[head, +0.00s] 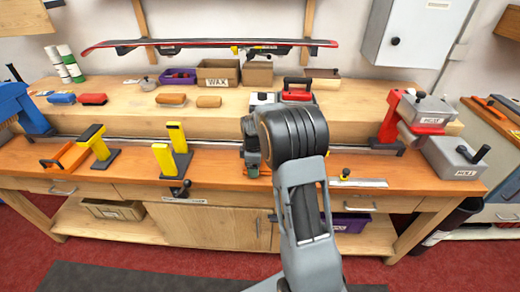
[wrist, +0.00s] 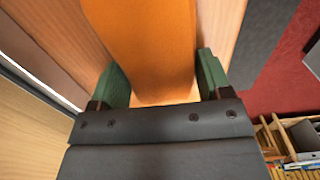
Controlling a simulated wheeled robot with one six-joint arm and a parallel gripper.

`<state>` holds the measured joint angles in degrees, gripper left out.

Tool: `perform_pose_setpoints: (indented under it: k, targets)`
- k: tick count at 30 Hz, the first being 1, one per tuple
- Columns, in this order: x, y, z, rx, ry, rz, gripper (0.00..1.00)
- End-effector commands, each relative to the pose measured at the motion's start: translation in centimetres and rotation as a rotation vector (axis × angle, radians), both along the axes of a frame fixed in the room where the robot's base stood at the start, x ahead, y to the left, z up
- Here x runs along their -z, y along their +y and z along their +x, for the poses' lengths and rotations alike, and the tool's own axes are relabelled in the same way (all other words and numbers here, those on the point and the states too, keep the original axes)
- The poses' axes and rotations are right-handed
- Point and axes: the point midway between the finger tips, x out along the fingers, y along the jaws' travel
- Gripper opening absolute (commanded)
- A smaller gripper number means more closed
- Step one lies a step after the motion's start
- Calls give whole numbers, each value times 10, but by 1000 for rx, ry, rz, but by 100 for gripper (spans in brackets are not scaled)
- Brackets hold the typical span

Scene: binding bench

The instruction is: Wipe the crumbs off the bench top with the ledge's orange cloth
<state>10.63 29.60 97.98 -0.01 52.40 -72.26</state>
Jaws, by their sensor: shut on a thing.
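My gripper (wrist: 161,68) has its green fingers on either side of the orange cloth (wrist: 150,35) in the wrist view and is shut on it. The cloth stretches out beyond the fingertips, above or against pale wood. In the head view my gripper (head: 253,168) is over the middle of the bench top (head: 225,181), mostly hidden behind my arm. The cloth cannot be made out there. No crumbs can be made out on the visible bench top; my arm hides part of it. The raised wooden ledge (head: 130,115) runs along the back.
A red-and-grey machine (head: 405,118) and grey box (head: 455,157) stand to the right.

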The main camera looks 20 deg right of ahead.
Motion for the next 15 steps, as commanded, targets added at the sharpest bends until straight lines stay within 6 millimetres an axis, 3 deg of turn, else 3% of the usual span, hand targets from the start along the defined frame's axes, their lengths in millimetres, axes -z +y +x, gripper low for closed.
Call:
perform_pose_setpoints:
  k: [3,7,15]
  targets:
    - [0,-7,-1,-4,1,0,49]
    - [-23,-6,0,-7,-3,-1,49]
    - [-47,-4,-1,-10,0,0,49]
